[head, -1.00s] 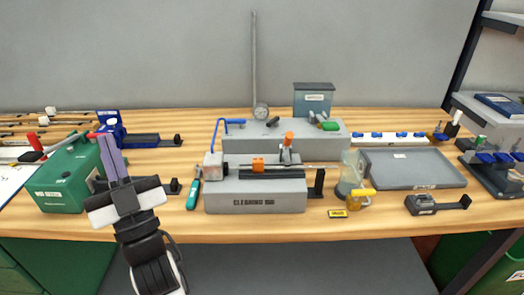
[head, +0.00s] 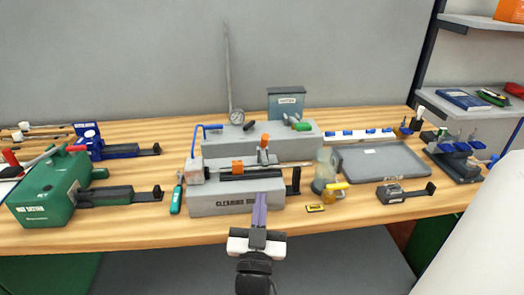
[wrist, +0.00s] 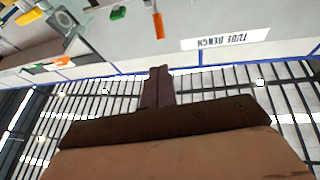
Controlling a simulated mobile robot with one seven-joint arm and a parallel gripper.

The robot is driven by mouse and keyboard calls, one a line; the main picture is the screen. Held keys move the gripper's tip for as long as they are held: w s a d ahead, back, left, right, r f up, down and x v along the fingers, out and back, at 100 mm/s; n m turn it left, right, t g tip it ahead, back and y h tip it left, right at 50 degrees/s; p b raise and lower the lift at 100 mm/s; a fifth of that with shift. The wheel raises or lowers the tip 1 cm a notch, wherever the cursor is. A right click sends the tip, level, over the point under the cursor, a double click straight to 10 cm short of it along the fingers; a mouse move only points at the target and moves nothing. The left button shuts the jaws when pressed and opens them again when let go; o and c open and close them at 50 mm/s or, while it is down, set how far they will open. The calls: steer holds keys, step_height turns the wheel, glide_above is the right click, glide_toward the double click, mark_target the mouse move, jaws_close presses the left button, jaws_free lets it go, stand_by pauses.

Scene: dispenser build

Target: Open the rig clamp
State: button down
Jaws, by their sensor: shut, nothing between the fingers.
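The grey rig block (head: 222,204), with lettering that seems to read "CLEANING RIG", stands near the front middle of the bench. An orange block (head: 238,166) sits around the dark bar on its top. An orange-tipped lever (head: 265,141) stands upright behind the bar; I cannot tell which orange part belongs to the clamp. My gripper (head: 260,197) is shut and empty, its purple fingers pointing up in front of the rig's right part. In the wrist view the shut fingers (wrist: 158,75) show below an orange piece (wrist: 158,25) and touch nothing I can see.
A green machine (head: 45,195) is at left and a teal-handled tool (head: 176,198) lies beside the rig. A glass jar (head: 324,172), a yellow-topped mug (head: 336,190) and a grey tray (head: 384,160) are at right. A thin tall rod (head: 228,70) rises behind.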

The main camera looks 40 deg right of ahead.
steer(key=b, duration=0.3)
glide_toward(266, 140)
steer(key=x, duration=0.5)
steer(key=shift+w+d+r, duration=0.15)
steer(key=shift+w+r, duration=0.05)
steer(key=shift+r, duration=0.1)
steer(key=shift+w+d+r, duration=0.1)
steer(key=shift+w+d, duration=0.3)
